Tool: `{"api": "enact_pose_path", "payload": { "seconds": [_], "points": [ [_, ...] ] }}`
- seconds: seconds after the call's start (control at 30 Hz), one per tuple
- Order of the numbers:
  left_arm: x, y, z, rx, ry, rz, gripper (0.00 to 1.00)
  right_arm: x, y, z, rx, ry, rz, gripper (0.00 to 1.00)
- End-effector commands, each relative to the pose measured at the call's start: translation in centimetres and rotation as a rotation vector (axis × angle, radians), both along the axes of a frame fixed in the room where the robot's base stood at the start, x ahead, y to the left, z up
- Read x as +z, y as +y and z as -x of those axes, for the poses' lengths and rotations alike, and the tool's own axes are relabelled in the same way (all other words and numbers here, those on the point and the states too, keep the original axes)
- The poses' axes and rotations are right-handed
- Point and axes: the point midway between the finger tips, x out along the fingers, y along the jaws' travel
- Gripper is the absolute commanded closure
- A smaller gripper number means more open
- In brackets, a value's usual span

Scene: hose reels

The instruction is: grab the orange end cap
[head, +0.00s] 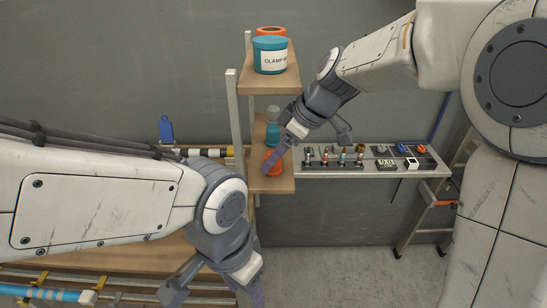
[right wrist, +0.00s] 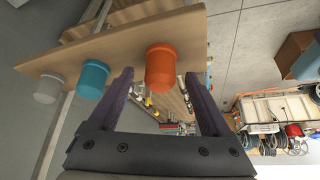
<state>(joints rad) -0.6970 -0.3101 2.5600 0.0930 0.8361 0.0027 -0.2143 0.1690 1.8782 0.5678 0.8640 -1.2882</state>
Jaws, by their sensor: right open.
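The orange end cap (head: 271,168) stands on a small wooden shelf, at the near end of a row, partly hidden by my right gripper in the head view. My right gripper (right wrist: 160,82) is open and empty; I cannot tell whether the cap is within finger depth. A teal cap (right wrist: 92,78) and a grey-white cap (right wrist: 48,88) stand beside it. My left gripper (head: 215,293) is open and empty at the bottom of the head view.
The shelf (head: 284,185) hangs on a metal upright (head: 236,125). A higher shelf holds a teal tub (head: 270,57) marked "CLAMP" and an orange ring. To the right, a ledge (head: 385,172) carries fittings and small devices. A stepladder (head: 428,215) stands at the right.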

Motion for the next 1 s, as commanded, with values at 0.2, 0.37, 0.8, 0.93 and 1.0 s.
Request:
{"api": "enact_pose_path", "payload": {
  "seconds": [0.2,0.37,0.8,0.93,1.0],
  "points": [
    [0.48,0.01,0.0,0.0,0.0,0.0,0.45,-1.34,0.73,-0.28,0.0,-0.001,0.001,0.18],
    [0.43,0.0,0.0,0.0,0.0,0.0,0.45,-1.34,0.72,-0.28,0.0,-0.001,0.001,0.18],
    [0.42,0.0,0.0,0.0,0.0,0.0,0.45,-1.31,0.69,-0.29,0.0,-0.002,0.0,1.0],
    [0.18,0.0,0.0,0.0,0.0,0.0,0.45,-1.28,0.9,-0.31,0.003,-0.002,0.0,1.0],
    [-0.14,0.0,0.0,0.0,0.0,0.0,0.45,-1.21,1.18,-0.29,0.009,-0.003,-0.001,1.0]
  ]
}}
